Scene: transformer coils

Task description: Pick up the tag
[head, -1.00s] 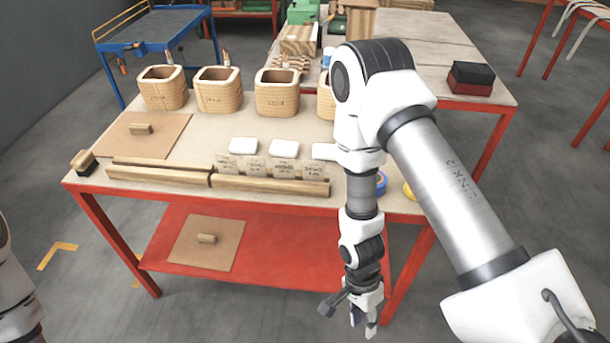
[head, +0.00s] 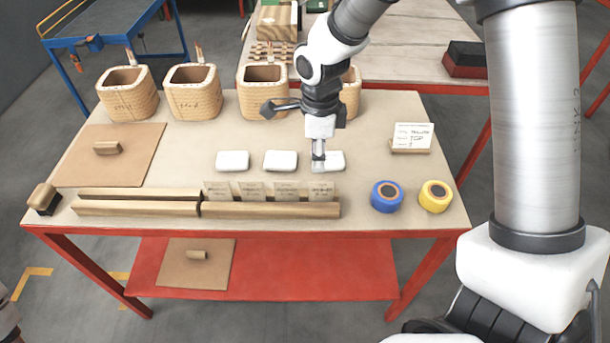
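Several small beige tags with faint print stand in a row in the slot of a long wooden bar near the table's front edge. The rightmost tag (head: 322,190) is upright, and another tag (head: 287,190) stands to its left. My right gripper (head: 318,168) points down just behind and above the rightmost tag, in front of the right white pad (head: 334,160) in the picture. Its fingers look narrow and edge-on, so I cannot tell whether they are open, and I see no tag between them. My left gripper is out of view.
The wooden bar (head: 270,209) holds the tags. Several coils, including one wound coil (head: 194,92), stand behind. Blue tape (head: 386,196) and yellow tape (head: 435,196) lie right, below a sign card (head: 411,137). A brown board (head: 104,160) lies left.

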